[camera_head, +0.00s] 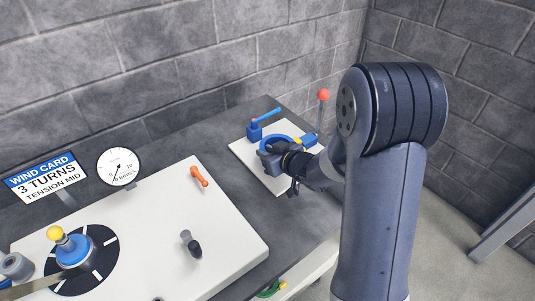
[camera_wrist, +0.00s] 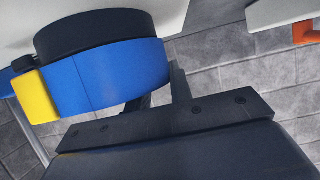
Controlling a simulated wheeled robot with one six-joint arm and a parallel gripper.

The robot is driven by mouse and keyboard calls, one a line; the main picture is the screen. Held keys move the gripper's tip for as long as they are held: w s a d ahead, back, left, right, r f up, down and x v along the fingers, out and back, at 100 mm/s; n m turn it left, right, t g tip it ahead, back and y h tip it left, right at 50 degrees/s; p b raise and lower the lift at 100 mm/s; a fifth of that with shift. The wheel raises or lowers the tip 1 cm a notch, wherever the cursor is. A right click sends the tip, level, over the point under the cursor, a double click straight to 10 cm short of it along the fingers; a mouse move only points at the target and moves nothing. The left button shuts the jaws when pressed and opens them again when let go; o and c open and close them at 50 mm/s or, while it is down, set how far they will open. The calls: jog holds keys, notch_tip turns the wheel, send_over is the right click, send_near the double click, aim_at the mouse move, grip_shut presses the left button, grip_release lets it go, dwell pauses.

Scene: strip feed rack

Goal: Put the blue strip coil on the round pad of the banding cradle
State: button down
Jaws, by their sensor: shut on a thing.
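The blue strip coil (camera_head: 276,141) is over the banding cradle's white plate (camera_head: 246,151), at the back right of the bench. In the wrist view the blue coil (camera_wrist: 105,78) fills the upper left, with a yellow tab on its side. My gripper (camera_head: 278,157) is shut on the coil; its dark fingers also show in the wrist view (camera_wrist: 165,92). A round black pad (camera_wrist: 95,35) lies against the coil's far face in the wrist view. I cannot tell whether the coil rests on it or is just clear. In the head view my gripper hides the pad.
The cradle has a blue lever clamp (camera_head: 263,125) at its left and a red-knobbed lever (camera_head: 322,97) behind. A white winding board (camera_head: 145,240) at front left carries a black disc with a yellow knob (camera_head: 55,233) and an orange lever (camera_head: 199,176). Bare grey bench lies between.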

jog(key=shift+f, duration=0.1)
jog(key=c, duration=1.3)
grip_release()
jog(key=shift+o, duration=0.2)
jog(key=shift+r, duration=0.2)
jog(key=p+v, duration=0.1)
jog(key=v, duration=1.1)
jog(key=shift+f, duration=0.1)
